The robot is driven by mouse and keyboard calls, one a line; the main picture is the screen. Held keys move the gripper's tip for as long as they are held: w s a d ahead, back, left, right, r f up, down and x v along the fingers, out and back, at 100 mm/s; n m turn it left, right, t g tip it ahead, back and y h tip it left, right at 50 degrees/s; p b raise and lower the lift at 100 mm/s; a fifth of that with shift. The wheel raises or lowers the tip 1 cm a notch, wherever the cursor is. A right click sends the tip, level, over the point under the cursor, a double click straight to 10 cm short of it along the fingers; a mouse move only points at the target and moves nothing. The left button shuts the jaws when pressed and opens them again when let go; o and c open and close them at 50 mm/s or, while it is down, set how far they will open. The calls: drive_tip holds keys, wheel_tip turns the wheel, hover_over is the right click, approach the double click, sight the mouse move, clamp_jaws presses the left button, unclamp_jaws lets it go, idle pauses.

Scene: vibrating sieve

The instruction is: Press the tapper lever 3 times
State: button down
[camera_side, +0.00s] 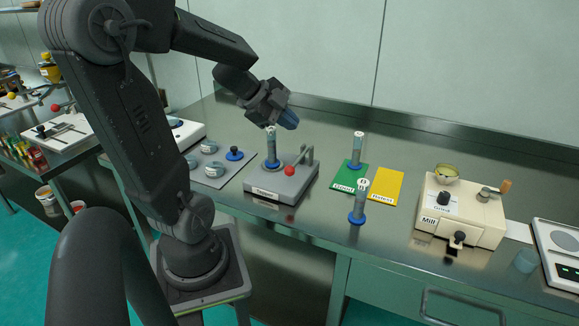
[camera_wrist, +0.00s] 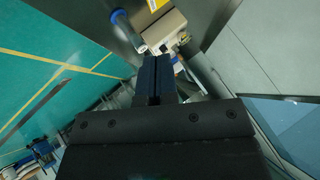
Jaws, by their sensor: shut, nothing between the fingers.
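The tapper (camera_side: 262,186) is a grey block on the bench in the side view. A clear cylinder with a blue ring (camera_side: 271,150) stands upright on it. Its lever ends in a red ball (camera_side: 289,171) on the right side of the block, beside a small grey post. My gripper (camera_side: 289,121) is above the tapper, clear of the red ball and tilted down to the right. In the wrist view its dark blue fingers (camera_wrist: 158,78) are together with nothing between them. The lever cannot be made out in the wrist view.
A yellow card (camera_side: 384,186) lies alongside. The cream mill (camera_side: 462,213) and a scale (camera_side: 560,255) stand farther right.

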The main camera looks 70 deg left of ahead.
sight(289, 167)
drive_tip(key=shift+f, duration=4.4)
drive_tip(key=shift+f, duration=0.15)
drive_tip(key=shift+f, duration=0.25)
drive_tip(key=shift+f, duration=1.25)
idle(0.4)
drive_tip(key=shift+r, duration=1.7)
drive_tip(key=shift+r, duration=2.5)
